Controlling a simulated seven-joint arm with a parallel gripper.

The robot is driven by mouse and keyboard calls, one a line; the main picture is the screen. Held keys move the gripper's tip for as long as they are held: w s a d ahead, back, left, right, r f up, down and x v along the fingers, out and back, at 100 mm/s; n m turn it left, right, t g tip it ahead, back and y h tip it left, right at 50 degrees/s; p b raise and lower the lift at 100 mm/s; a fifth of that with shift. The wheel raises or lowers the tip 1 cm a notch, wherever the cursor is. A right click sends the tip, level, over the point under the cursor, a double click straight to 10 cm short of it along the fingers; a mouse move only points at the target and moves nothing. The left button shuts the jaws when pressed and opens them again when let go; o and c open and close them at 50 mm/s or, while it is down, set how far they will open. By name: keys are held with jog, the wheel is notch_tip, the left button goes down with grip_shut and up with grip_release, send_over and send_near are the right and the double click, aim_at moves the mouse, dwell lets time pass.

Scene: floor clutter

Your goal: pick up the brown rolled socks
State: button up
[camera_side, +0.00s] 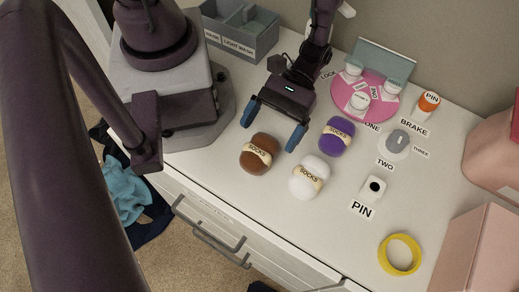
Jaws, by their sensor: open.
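The brown rolled socks (259,154) lie on the white top of a drawer unit, with a pale band reading SOCKS. My gripper (271,127) is above and just behind them. Its two blue-tipped fingers are spread wide, one to the upper left of the brown socks and one to their upper right. Nothing is between the fingers. White rolled socks (307,181) lie to the right and nearer the front edge. Purple rolled socks (335,138) lie farther right. Both also carry SOCKS bands.
A grey divided bin (240,49) stands at the back. A pink disc (346,101) holds white pieces. A yellow ring (382,258), a white PIN block (371,190) and a grey piece (397,140) are at right. Pink boxes (492,253) line the right edge.

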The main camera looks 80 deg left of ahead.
aim_at(264, 142)
jog(key=shift+x, duration=2)
jog(key=shift+w, duration=0.1)
jog(key=c, duration=1)
